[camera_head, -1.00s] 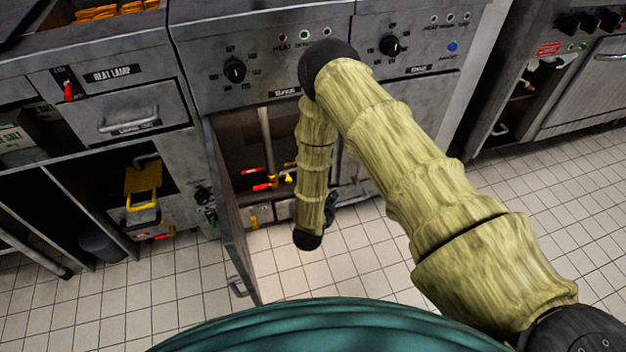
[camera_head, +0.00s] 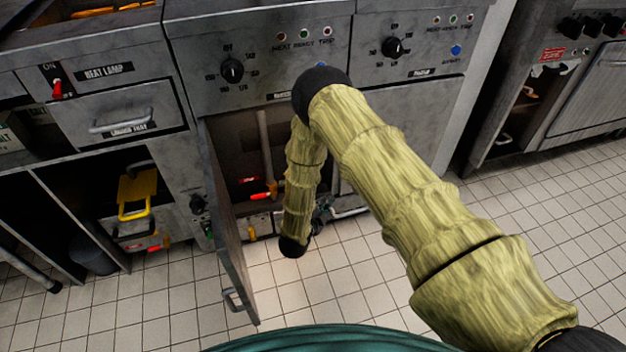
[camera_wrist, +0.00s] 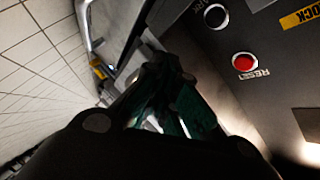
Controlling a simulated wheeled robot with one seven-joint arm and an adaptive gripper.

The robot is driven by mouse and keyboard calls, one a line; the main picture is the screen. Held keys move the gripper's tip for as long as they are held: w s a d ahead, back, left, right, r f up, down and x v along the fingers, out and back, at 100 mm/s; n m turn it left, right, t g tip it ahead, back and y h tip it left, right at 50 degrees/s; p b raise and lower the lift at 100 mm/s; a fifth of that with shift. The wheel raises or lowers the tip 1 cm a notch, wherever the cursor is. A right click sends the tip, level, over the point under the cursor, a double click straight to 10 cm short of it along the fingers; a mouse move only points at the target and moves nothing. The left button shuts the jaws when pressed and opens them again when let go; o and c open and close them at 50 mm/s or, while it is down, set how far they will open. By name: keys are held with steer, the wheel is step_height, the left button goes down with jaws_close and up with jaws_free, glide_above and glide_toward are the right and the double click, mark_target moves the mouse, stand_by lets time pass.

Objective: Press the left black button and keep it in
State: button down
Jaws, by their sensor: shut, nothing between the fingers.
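In the wrist view, a round black button (camera_wrist: 215,16) with a pale ring sits on a dark panel at the top. A red button (camera_wrist: 243,62) marked RESET is on the same panel. Only one black button shows clearly there, and I cannot tell whether it is the left one. My gripper (camera_wrist: 165,68), dark green, is shut and empty. In the picture it lies left of both buttons and apart from them. In the head view my gripper (camera_head: 322,210) is small and partly hidden behind my forearm, low in front of the open cabinet.
An open cabinet door (camera_head: 228,215) stands out left of my arm. Inside the cabinet are red-handled valves (camera_head: 258,196) and a pipe. A yellow block label (camera_wrist: 300,17) is on the panel. The tiled floor (camera_head: 340,270) in front is clear.

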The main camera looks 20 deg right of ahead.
steer(key=shift+w+a+b, duration=0.1)
steer(key=shift+w+b, duration=1.5)
steer(key=shift+w, duration=2.35)
steer(key=shift+w, duration=0.1)
steer(key=shift+w, duration=0.3)
steer(key=shift+w, duration=0.45)
stand_by(0.5)
steer(key=shift+s, duration=0.15)
steer(key=shift+s+p, duration=0.4)
steer(key=shift+s, duration=0.35)
